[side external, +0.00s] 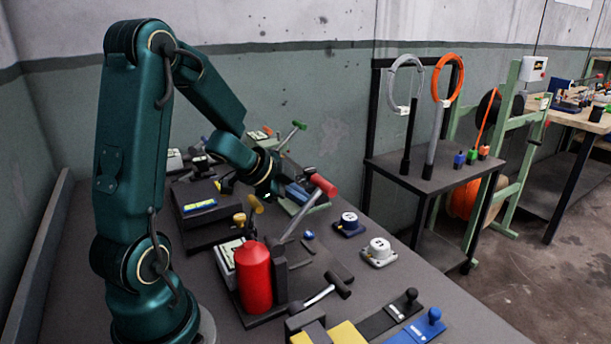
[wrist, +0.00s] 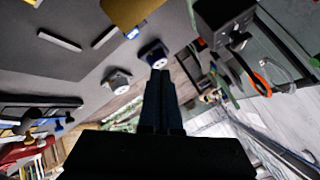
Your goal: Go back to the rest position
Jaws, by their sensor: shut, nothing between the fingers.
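My gripper (wrist: 160,75) shows in the wrist view as two dark fingers lying together, with nothing between them. In the side external view, the dark end of my arm hangs over the middle of the bench, near the red-handled lever (side external: 323,185). Its fingertips are hard to make out there among the dark parts. The arm is bent, its upper part raised and its forearm sloping down to the right. No object is held.
On the dark bench stand a red cylinder (side external: 254,276), a blue dial (side external: 349,224) and a white dial (side external: 379,251). A grey ring (side external: 406,76) and an orange ring (side external: 448,78) stand on posts at a side table. Bare bench (side external: 215,270) shows beside my base.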

